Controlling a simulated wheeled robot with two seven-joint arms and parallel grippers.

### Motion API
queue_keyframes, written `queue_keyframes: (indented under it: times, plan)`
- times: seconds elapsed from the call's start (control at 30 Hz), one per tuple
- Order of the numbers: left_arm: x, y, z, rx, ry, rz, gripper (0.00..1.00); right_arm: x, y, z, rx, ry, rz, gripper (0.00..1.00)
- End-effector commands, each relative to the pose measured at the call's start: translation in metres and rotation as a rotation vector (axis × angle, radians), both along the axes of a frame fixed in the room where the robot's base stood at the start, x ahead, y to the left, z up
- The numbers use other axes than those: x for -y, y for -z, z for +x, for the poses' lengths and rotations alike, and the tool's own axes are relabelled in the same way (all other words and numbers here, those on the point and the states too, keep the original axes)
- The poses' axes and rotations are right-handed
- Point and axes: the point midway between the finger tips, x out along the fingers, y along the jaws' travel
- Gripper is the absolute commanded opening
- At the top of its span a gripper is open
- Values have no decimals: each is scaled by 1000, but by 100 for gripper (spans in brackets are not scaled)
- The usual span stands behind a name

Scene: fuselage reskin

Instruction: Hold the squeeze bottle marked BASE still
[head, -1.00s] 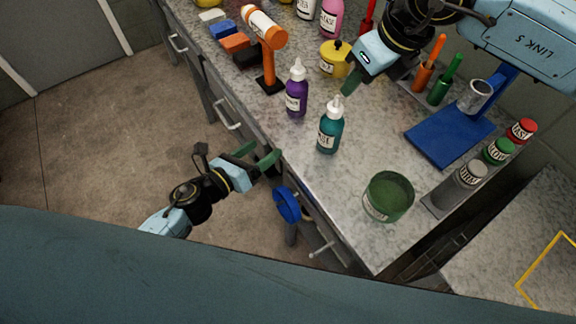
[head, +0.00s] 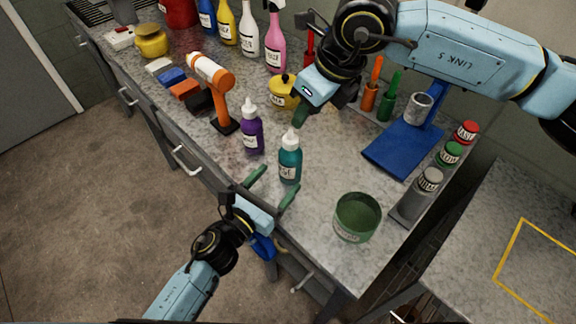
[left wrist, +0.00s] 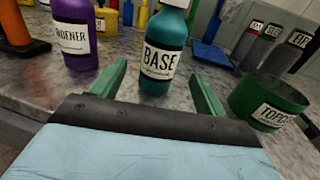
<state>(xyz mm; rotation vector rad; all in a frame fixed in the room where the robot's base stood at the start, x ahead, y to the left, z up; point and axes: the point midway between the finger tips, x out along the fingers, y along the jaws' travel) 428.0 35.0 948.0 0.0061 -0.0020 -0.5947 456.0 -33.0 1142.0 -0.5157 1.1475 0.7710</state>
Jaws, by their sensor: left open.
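The teal squeeze bottle (head: 290,165) with a white nozzle stands upright near the front edge of the counter. Its label reads BASE in the left wrist view (left wrist: 163,52). My left gripper (head: 272,187) is open in front of it, at the counter's front edge. In the left wrist view its two green fingers (left wrist: 158,88) point toward the bottle, one on each side of it in the picture, with a gap between. My right gripper (head: 301,112) is above the counter, behind the bottle and near the yellow pot. Whether its fingers are open or shut is unclear.
A purple bottle (head: 252,133) stands just left of the teal one, an orange tool (head: 214,88) beyond it. A green tub (head: 357,217) is to the right. A blue stand (head: 400,150), labelled cans (head: 429,182) and a yellow pot (head: 284,92) are farther back.

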Motion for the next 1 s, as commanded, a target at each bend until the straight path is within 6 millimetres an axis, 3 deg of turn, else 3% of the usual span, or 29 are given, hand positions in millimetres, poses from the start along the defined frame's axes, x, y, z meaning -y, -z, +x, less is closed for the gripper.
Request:
queue_keyframes:
  times: [0.1,0.33,0.77,1.0]
  plan:
    - [14,-1,21,1,0,-3,74,0,0,0,0,0,0,36]
    - [31,0,45,-1,0,-1,74,0,0,0,0,0,0,36]
    - [36,0,53,-1,0,-2,74,0,0,0,0,0,0,36]
    - [36,0,53,-1,0,-1,44,0,0,0,0,0,0,36]
